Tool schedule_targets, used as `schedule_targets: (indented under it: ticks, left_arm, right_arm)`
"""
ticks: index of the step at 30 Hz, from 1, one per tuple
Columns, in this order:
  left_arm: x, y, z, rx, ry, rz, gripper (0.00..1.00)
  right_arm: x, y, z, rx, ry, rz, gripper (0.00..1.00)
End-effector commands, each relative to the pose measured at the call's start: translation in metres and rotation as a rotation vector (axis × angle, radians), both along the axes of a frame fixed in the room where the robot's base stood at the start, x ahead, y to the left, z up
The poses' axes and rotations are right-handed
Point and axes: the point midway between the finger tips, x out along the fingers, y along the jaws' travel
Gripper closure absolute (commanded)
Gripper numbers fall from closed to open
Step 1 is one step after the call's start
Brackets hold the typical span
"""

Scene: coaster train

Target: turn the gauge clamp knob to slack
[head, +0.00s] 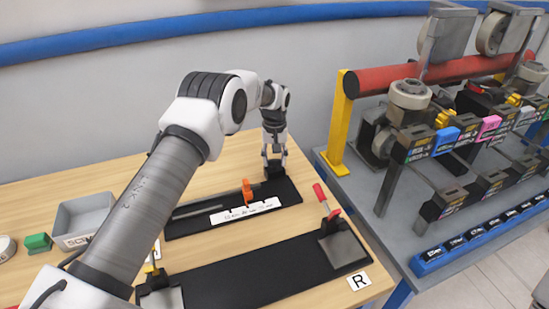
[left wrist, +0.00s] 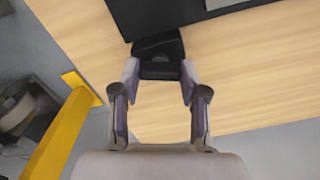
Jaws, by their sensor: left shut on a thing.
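The gauge is a long black base (head: 290,190) on the wooden table, with a grey rail, an orange upright piece (head: 247,191) and a white label strip (head: 244,212). A black knob-like block (left wrist: 158,46) sits at its far right end. My left gripper (head: 273,160) reaches down over that end. In the left wrist view, the left gripper (left wrist: 159,74) has one fingertip on each side of the black block and is shut on it. The head view shows the block only as a small dark shape, so its turn angle cannot be read. My right gripper is not in view.
A black fixture (head: 250,278) in front carries a red-handled clamp (head: 328,203) at its right, beside an R card (head: 359,281). A grey bin (head: 83,216) and a green block (head: 38,242) lie left. A yellow post (head: 341,120) and grey machine bench (head: 385,195) stand right.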

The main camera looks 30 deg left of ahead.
Motion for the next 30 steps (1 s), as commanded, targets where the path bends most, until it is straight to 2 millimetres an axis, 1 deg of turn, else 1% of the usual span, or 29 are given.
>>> schedule_targets:
  ticks: [1, 9, 19, 20, 21, 22, 30]
  left_arm:
    - [-0.0029, -0.0008, -0.0044, -0.001, 0.011, 0.017, 0.91]
    - [-0.003, -0.0009, -0.0047, -0.002, 0.012, 0.065, 0.91]
    - [-0.0032, -0.001, -0.0049, -0.001, 0.012, 0.066, 0.91]
    - [-0.0033, -0.0009, -0.005, -0.002, 0.013, 0.066, 0.53]
    - [-0.0033, -0.0009, -0.0049, -0.001, 0.012, 0.066, 0.39]
    - [-0.003, -0.0009, -0.0045, -0.002, 0.012, 0.066, 0.31]
    - [-0.0013, -0.0004, -0.0018, -0.001, 0.005, 0.066, 0.31]
  right_arm:
    - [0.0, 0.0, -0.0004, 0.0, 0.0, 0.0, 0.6]
    - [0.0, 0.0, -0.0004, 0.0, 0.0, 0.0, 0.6]
    - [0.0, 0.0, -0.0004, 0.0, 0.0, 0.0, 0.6]
    - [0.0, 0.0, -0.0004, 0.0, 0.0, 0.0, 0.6]
    - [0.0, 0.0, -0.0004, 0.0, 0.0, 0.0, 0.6]
    - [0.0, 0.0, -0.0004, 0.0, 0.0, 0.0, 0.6]
    - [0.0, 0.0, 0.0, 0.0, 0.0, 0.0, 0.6]
